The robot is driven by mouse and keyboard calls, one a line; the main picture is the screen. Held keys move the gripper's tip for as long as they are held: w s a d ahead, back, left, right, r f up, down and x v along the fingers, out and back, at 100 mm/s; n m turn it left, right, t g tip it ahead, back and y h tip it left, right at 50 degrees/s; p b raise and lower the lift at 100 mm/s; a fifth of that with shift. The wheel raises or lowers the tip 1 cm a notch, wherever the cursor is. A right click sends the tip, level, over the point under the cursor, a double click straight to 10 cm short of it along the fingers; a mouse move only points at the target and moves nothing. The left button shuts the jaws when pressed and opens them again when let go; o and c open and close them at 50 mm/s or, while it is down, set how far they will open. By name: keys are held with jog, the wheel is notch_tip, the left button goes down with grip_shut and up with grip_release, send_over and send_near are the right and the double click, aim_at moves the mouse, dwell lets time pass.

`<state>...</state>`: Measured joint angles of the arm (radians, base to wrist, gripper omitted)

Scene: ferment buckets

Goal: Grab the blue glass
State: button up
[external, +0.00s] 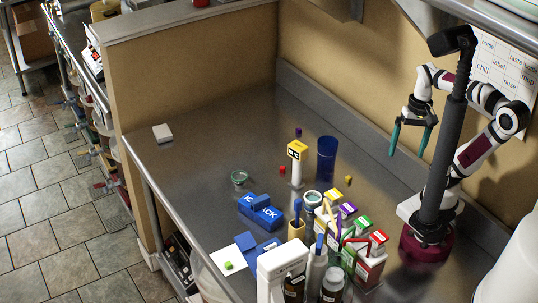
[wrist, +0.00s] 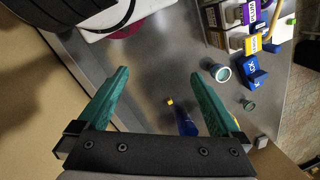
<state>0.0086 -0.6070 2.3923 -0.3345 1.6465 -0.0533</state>
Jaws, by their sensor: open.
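The blue glass (external: 327,158) is a tall, dark blue tumbler standing upright on the steel counter, near the back wall. In the wrist view the blue glass (wrist: 185,122) shows low between the fingers, partly cut off by the gripper body. My gripper (external: 409,150) has teal fingers, spread apart and empty. It hangs above the counter to the right of the glass in the external view, apart from it. The wrist view shows my gripper (wrist: 160,74) with bare counter between its fingertips.
A small yellow cube (external: 348,180) lies close to the glass. A white post with a yellow top (external: 297,150) stands to its left. Several cartons (external: 370,262) and bottles crowd the front. Blue blocks (external: 262,212) lie left. Counter at the back left is mostly clear.

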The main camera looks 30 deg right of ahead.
jog(key=w+d+f+n+t+h, duration=0.1)
jog(key=w+d+f+t, duration=0.15)
jog(key=w, duration=0.35)
jog(key=w+d+f+n+t+h, duration=0.1)
jog(key=w+d+t+h, duration=0.15)
jog(key=w, duration=0.25)
notch_tip(320, 180, up, 2)
jog(key=n+t+y, duration=0.4)
jog(key=n+t, duration=0.2)
jog(key=t, duration=0.2)
send_over(336, 150)
jog(key=d, duration=0.1)
jog(key=shift+y, duration=0.35)
jog(key=f, duration=1.8)
jog(key=shift+s+a+f, duration=0.2)
jog(key=shift+s+a, duration=0.05)
jog(key=shift+a, duration=0.15)
jog(key=shift+w+a+f, duration=0.1)
jog(key=shift+w+f, duration=0.15)
jog(key=x, duration=0.7)
jog(key=shift+r, duration=0.2)
jog(key=c, duration=1.3)
